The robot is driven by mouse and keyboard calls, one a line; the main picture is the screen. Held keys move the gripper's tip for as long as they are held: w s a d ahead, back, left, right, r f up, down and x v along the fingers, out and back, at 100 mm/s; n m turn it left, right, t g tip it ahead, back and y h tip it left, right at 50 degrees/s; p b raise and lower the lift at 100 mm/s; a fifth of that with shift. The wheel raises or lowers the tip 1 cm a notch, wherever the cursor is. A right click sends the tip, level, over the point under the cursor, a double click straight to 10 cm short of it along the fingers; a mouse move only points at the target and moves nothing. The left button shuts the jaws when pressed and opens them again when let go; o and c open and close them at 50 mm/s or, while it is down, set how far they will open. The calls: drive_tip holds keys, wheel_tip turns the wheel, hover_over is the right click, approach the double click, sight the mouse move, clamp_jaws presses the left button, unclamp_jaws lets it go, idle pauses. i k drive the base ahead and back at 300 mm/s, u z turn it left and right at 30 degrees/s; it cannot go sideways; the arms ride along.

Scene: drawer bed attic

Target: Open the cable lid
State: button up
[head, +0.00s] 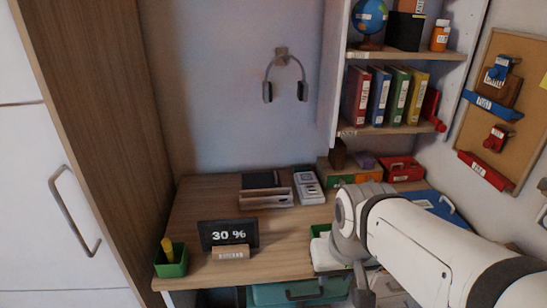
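I cannot make out for certain which thing is the cable lid. Toward the back of the wooden desk (195,215), a low wooden holder (266,199) has a dark flat panel (260,180) standing at it. A light grey device (309,187) lies just right of it. Either might be near or hide the lid. My arm comes in from the right and bends down over the desk's front right part. My gripper (364,292) is at the bottom of the picture, by the desk's front edge. It is small, partly cut off, and its fingers are unclear.
A "30 %" display (228,235) and a green pen cup (171,261) stand at the desk's front left. A green bin (285,292) is below the front edge. Red box (403,169) and blue folder (430,203) lie at the right. Shelves (400,128) hang above.

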sight(268, 179)
drive_tip(key=u, duration=0.15)
drive_tip(key=i, duration=0.95)
drive_tip(key=z, duration=0.1)
